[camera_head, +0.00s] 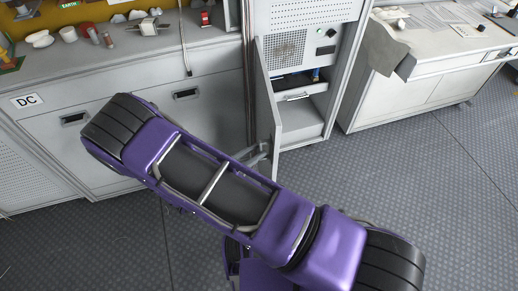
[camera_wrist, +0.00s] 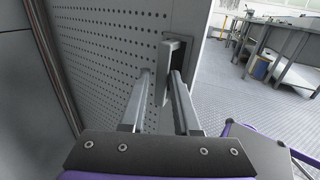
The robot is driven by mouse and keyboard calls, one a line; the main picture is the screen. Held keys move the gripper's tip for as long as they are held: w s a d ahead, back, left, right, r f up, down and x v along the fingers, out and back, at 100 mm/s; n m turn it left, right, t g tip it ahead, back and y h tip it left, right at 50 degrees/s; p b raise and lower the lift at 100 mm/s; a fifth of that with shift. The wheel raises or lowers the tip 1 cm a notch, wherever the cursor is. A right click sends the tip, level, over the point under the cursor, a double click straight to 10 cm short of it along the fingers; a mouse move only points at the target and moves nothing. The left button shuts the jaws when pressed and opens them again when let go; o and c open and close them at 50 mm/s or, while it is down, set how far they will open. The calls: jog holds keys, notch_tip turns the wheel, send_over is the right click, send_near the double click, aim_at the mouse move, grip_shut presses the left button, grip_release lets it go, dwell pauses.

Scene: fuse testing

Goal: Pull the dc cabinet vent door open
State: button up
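The vent door (camera_head: 268,112) of the tall grey cabinet stands swung outward, seen nearly edge-on in the head view. In the wrist view its perforated face (camera_wrist: 108,45) fills the left and middle. A flat grey handle (camera_wrist: 172,46) stands out from a dark recess near the door's right edge. My gripper (camera_wrist: 160,76) reaches to this handle, with its two fingers apart and the handle between them, close to the right finger. A gap shows beside the left finger. In the head view my gripper (camera_head: 259,152) is at the door's lower part, partly hidden by my arm.
The opened cabinet shows an inner shelf and drawer (camera_head: 296,97). A white desk (camera_head: 440,65) stands on the right. The patterned floor (camera_head: 430,150) is clear on the right.

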jog(key=v, duration=1.5)
jog(key=shift+s+a, duration=0.15)
jog(key=shift+a, duration=0.1)
